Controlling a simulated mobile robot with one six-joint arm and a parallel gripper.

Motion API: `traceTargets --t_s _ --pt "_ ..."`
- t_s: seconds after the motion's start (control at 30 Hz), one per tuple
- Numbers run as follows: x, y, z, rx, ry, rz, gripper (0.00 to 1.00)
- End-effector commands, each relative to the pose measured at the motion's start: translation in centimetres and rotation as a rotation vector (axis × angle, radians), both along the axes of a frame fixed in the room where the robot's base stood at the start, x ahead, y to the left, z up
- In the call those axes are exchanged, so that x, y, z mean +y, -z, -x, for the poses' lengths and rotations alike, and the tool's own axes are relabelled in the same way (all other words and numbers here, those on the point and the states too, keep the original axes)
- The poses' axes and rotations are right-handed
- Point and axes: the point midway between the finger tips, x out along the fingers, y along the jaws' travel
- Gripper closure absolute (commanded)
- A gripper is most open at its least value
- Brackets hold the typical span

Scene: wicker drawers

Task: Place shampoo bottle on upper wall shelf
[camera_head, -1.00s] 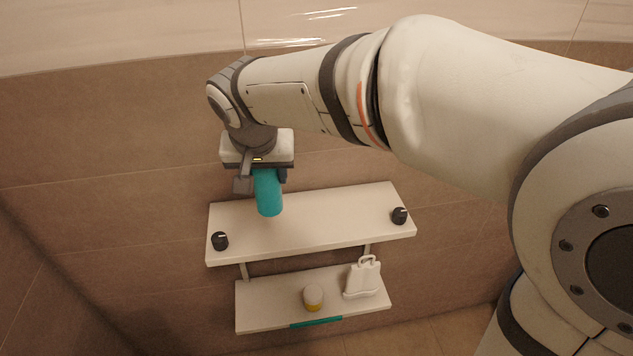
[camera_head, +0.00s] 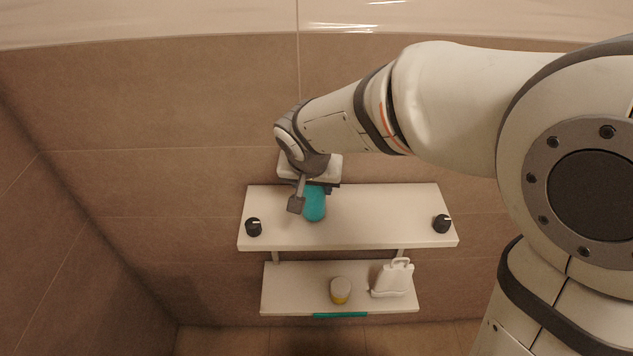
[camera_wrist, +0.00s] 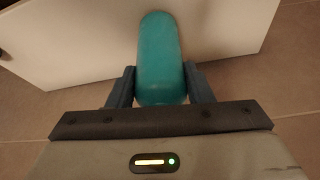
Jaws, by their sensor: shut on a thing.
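The teal shampoo bottle (camera_head: 315,205) is in my gripper (camera_head: 309,186), over the left-middle part of the white upper wall shelf (camera_head: 380,215). In the wrist view the bottle (camera_wrist: 161,55) lies between the two fingers of my gripper (camera_wrist: 161,88), which are shut on its near end. Its far end points toward the white shelf surface (camera_wrist: 85,50). I cannot tell whether the bottle touches the shelf. My gripper hides its top in the head view.
Black knobs stand at the shelf's left (camera_head: 254,227) and right (camera_head: 442,223) ends. The lower shelf (camera_head: 290,290) holds a white-and-yellow container (camera_head: 340,290) and a white handled item (camera_head: 393,278), with a teal strip (camera_head: 340,315) at its front edge. The upper shelf's middle right is clear.

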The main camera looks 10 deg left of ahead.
Motion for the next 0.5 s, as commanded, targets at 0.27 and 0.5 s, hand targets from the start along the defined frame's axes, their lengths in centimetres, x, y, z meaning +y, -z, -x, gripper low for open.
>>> traceTargets --t_s 0.27,0.5 --pt "-0.03 0.23 -0.05 -0.002 0.001 -0.001 0.82" --pt "-0.06 0.52 -0.05 -0.001 0.001 0.0 0.47"
